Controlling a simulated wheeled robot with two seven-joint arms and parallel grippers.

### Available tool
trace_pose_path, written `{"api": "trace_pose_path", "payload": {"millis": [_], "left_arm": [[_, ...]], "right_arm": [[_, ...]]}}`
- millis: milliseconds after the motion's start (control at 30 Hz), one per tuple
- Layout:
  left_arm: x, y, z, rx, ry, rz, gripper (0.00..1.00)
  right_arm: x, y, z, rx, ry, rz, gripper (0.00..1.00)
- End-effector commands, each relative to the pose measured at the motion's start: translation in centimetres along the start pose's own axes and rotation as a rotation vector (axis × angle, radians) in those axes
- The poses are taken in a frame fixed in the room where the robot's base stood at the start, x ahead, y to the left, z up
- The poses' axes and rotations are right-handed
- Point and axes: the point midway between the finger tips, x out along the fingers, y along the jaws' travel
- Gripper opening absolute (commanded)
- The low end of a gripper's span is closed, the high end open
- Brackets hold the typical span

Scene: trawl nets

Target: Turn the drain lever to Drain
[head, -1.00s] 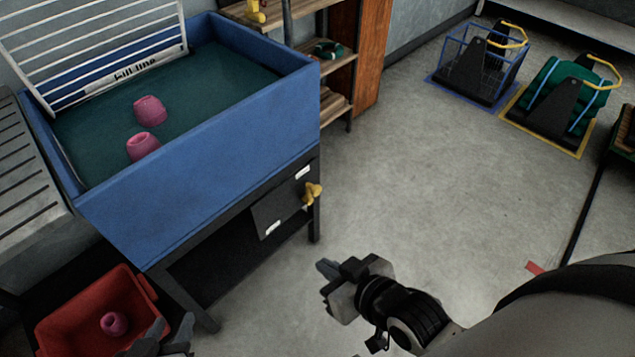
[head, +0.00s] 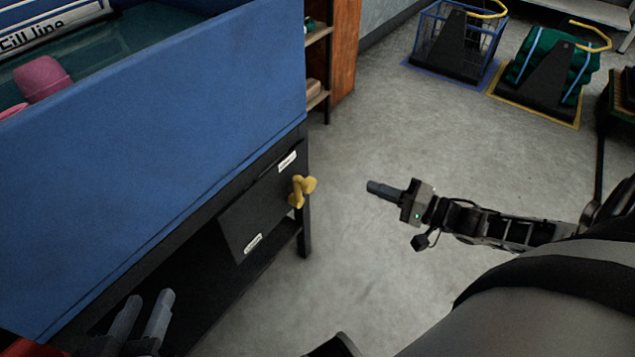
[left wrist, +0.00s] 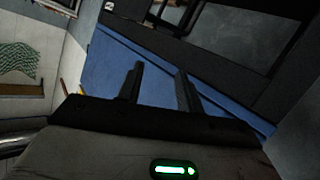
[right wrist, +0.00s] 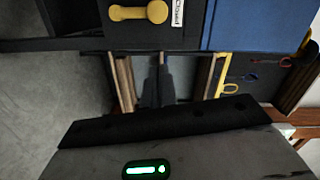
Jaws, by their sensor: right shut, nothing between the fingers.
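The yellow drain lever (head: 301,190) sits at the right end of the dark panel (head: 245,215) under the blue tank. In the right wrist view the lever (right wrist: 138,12) lies beside a white label (right wrist: 178,12) reading "Closed". The panel has an upper label (head: 287,161) and a lower label (head: 253,243), both too small to read in the head view. My right gripper (head: 372,187) is shut and empty, to the right of the lever and apart from it, pointing towards it. My left gripper (head: 146,305) is open and empty, low in front of the tank; its spread fingers (left wrist: 160,88) show in the left wrist view.
The blue tank (head: 160,130) fills the left, with a pink float (head: 43,80) in its water. A tank leg (head: 304,230) stands below the lever. Wooden shelves (head: 318,75) are behind. Two racks stand far back.

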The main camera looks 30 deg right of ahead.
Motion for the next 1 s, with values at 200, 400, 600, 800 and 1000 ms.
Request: {"api": "trace_pose_path", "payload": {"millis": [200, 400, 600, 800, 1000], "left_arm": [[0.1, 0.1, 0.2, -0.002, 0.01, 0.01, 0.36], [0.1, 0.1, 0.2, -0.002, 0.01, 0.009, 0.36], [0.2, 0.1, 0.3, -0.013, 0.017, 0.015, 0.36], [0.5, 0.4, 0.2, -0.054, 0.048, 0.038, 0.36], [0.8, 0.6, 0.5, -0.11, 0.074, 0.068, 0.36]], "right_arm": [[-0.8, 0.1, -1.5, 0.068, -0.013, -0.028, 0.0], [-0.8, 0.0, -1.5, 0.068, -0.012, -0.028, 0.0], [0.4, 0.1, -1.4, 0.068, -0.012, -0.031, 0.0], [4.1, 0.1, -1.3, 0.066, -0.012, -0.034, 0.0], [8.4, 0.0, -1.3, 0.066, -0.012, -0.034, 0.0]]}}
